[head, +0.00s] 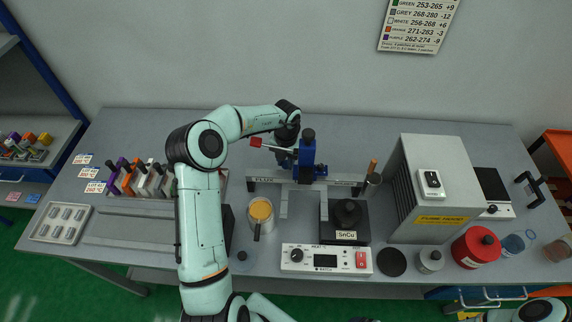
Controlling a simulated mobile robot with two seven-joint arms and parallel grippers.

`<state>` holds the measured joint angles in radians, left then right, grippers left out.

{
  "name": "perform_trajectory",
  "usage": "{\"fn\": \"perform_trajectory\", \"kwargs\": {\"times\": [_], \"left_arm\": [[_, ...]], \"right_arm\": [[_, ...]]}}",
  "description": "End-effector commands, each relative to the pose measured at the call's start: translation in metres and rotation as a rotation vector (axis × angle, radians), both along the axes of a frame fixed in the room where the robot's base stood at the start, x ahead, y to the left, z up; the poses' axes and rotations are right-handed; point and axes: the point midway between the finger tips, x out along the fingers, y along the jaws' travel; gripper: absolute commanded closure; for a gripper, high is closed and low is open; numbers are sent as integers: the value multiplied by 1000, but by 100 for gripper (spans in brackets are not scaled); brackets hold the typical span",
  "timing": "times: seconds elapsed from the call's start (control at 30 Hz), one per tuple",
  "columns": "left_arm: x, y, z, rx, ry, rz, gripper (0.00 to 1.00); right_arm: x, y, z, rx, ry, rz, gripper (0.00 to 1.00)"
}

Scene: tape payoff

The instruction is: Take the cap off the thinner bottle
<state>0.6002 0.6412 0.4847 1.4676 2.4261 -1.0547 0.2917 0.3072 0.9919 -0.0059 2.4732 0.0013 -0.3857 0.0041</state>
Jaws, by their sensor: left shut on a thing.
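No bottle is labelled as thinner that I can read. Candidates stand at the right front: a small grey bottle with a dark cap (430,260), a red can with a black knob (475,247), and a clear jar with blue contents (515,243). My left gripper (284,149) is far from them, at the blue clamp-like unit (306,155) on the flux rail. It is shut on what looks like a red-ended handle (256,142); its fingers are dark and partly hidden. My right gripper is not in view.
A control box (326,261), a black SnCu pot (347,216) and an orange-topped cup (261,212) stand mid-table. A grey cabinet (433,185) rises at the right. A rack of coloured blocks (143,180) and a metal tray (62,222) are at left. The rear left tabletop is clear.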

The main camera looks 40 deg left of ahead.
Motion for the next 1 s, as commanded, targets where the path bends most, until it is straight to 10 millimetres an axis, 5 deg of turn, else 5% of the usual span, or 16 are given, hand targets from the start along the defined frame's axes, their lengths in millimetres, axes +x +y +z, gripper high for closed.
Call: {"fn": "perform_trajectory", "kwargs": {"times": [0.13, 0.53, 0.57, 0.63, 1.0], "left_arm": [[0, 0, -22, -1, 2, -1, 100], [0, 0, -28, 0, 0, 0, 100], [0, 0, -28, 0, 0, 0, 68], [0, 0, -28, 0, 0, 0, 46], [1, 0, -18, 1, -3, 0, 46]], "right_arm": [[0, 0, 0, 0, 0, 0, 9], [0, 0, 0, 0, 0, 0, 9], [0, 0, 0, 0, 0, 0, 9], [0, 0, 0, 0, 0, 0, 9], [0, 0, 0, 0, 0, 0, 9]]}}
